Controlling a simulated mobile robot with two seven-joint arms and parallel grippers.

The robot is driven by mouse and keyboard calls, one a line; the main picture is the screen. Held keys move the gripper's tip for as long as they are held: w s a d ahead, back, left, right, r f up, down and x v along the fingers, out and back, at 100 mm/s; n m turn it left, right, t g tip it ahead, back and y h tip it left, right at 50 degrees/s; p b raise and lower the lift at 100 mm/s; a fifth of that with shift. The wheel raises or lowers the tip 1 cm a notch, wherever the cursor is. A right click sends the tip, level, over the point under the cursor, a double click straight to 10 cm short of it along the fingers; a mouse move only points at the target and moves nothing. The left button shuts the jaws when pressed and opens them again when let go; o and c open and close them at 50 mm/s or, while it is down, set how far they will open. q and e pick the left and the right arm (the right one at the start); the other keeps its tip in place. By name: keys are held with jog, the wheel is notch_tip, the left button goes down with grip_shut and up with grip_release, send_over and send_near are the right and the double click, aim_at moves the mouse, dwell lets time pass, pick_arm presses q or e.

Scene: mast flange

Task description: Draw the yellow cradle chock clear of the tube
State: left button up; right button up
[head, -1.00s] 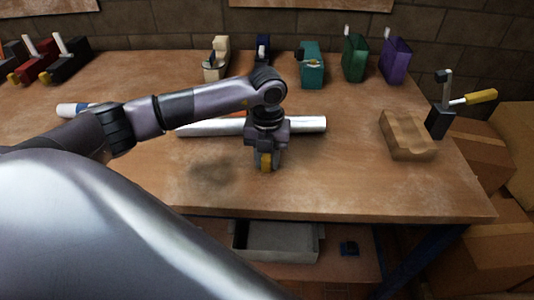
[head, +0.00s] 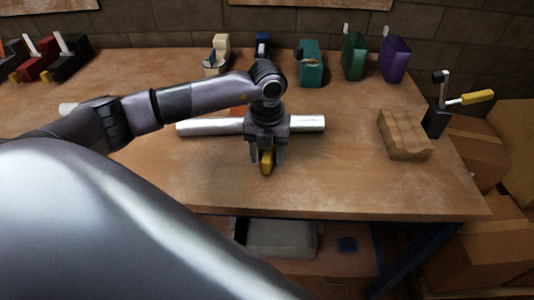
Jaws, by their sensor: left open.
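The silver-white tube (head: 205,128) lies across the middle of the bench, running left to right. My left gripper (head: 267,162) points down in front of the tube's right half, its fingers apart. The yellow cradle chock (head: 267,163) shows between the fingers, on the near side of the tube. I cannot tell whether the fingers touch it. My gripper body hides the part of the tube behind it and any contact between chock and tube. My right gripper is out of view.
A wooden cradle block (head: 404,134) and a dark clamp with a yellow handle (head: 470,98) stand at the right. Several coloured clamps line the back, including a teal one (head: 310,65). The bench front is clear. A grey tray (head: 280,238) sits below.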

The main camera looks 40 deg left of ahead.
pick_arm(q)
notch_tip(320, 180, up, 6)
jog(key=p, duration=0.3)
jog(key=shift+p, duration=0.4)
jog(key=shift+f, duration=0.1)
